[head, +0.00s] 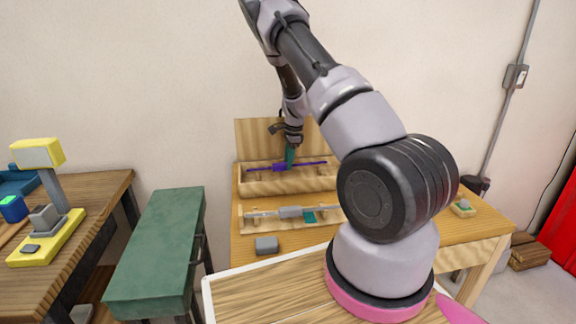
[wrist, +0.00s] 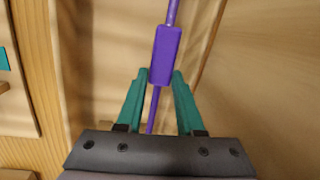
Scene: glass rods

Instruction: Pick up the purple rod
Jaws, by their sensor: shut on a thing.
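The purple rod (head: 312,163) is thin, with a thicker purple block (head: 279,168) along its length. In the head view it lies across the wooden rack (head: 262,187) at the back of the table; whether it touches the rack is not clear. My gripper (head: 290,160) reaches down to it from above. In the wrist view, the teal fingers of my gripper (wrist: 163,78) are shut on the block of the purple rod (wrist: 166,55), one on each side.
A second wooden rack (head: 248,226) in front holds a grey-white rod (head: 291,212) with a teal piece (head: 309,217) by it. A grey block (head: 266,245) sits on the table's front left. A green bench (head: 155,250) stands at left, beside a table with a yellow device (head: 42,240).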

